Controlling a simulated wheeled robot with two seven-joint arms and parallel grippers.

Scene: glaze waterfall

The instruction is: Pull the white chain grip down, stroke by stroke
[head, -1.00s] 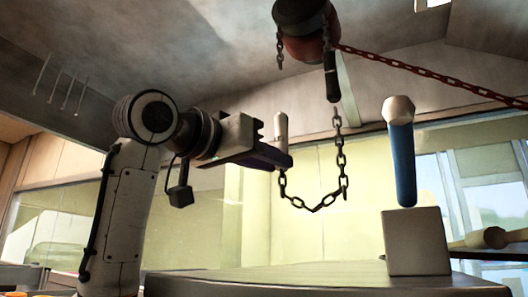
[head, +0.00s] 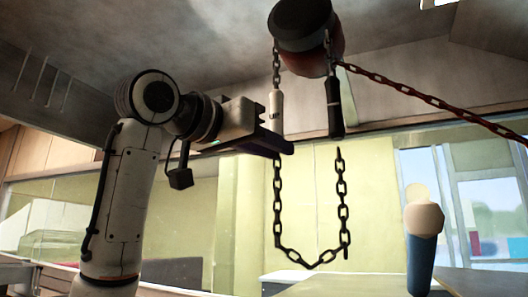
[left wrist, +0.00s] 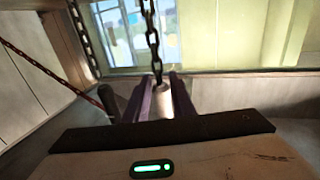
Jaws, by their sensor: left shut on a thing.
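The white chain grip (head: 276,104) hangs upright on a dark chain below the hoist (head: 303,35) in the head view. My left gripper (head: 286,147) reaches in from the left and is shut on the grip's lower part. In the left wrist view the white grip (left wrist: 162,101) shows between the two dark fingers, with a chain (left wrist: 152,40) running from its end. A black grip (head: 334,107) hangs beside it at about the same height. A slack chain loop (head: 318,262) hangs below both grips. My right gripper is not in view.
A red chain (head: 430,98) slopes from the hoist down to the right. A blue post with a pale rounded top (head: 423,218) stands at lower right. In the left wrist view the black grip (left wrist: 106,98) is close beside my left finger.

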